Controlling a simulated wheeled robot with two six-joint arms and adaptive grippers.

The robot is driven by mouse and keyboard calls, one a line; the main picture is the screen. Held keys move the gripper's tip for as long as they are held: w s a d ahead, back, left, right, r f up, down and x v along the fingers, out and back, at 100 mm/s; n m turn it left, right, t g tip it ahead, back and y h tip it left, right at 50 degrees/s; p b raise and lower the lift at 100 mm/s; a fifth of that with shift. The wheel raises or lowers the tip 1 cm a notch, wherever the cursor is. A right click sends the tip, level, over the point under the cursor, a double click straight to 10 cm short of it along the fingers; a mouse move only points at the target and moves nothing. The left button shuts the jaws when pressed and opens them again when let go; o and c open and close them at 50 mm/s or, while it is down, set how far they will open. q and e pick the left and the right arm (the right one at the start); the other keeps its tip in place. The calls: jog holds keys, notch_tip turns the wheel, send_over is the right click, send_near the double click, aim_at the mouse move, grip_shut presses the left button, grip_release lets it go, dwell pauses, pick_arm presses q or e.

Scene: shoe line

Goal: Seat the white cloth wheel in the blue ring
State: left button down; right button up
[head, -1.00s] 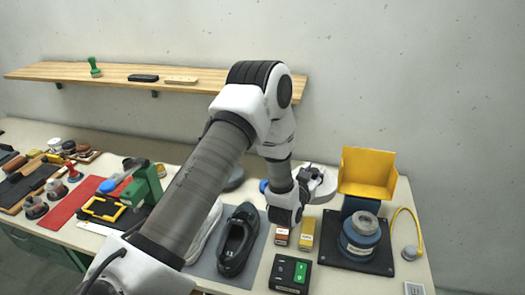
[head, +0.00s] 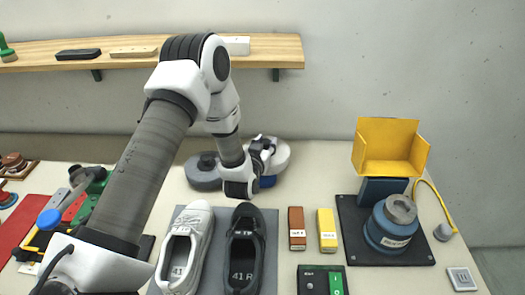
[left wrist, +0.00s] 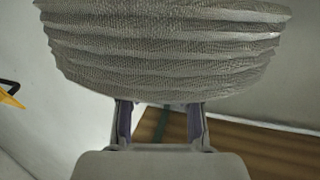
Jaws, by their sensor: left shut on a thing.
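The white cloth wheel (head: 280,156) is in my left gripper (head: 262,150), which is shut on it. In the left wrist view its ribbed, pleated side (left wrist: 165,50) fills the top, above the two fingers (left wrist: 160,122). In the head view the wheel is at the back of the table, close above a blue thing that seems to be the blue ring (head: 267,182). The ring is mostly hidden by the wheel and my gripper. I cannot tell whether the wheel touches it. My right gripper is not in view.
A grey wheel (head: 203,174) stands just left of the white one. A white shoe (head: 187,245) and a black shoe (head: 243,250) lie in front. A blue machine (head: 385,240) with a yellow hood (head: 388,145) stands right. A wooden shelf (head: 265,52) is above. Table between wheel and machine is clear.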

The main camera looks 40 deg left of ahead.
pick_arm(q)
jog(key=f+b, duration=0.2)
jog(key=f, duration=0.1)
jog(key=f+b, duration=0.1)
jog(key=shift+a+f, duration=0.35)
jog(key=shift+d+f+b, duration=0.2)
jog(key=shift+f+b, duration=0.25)
jog(key=shift+f, duration=0.1)
jog(key=shift+a, duration=0.1)
jog(key=shift+s, duration=0.1)
dwell(0.5)
jog(key=shift+f+b, duration=0.45)
jog(key=shift+f, duration=0.1)
jog(key=c, duration=1.1)
grip_release()
jog(key=shift+o, duration=0.2)
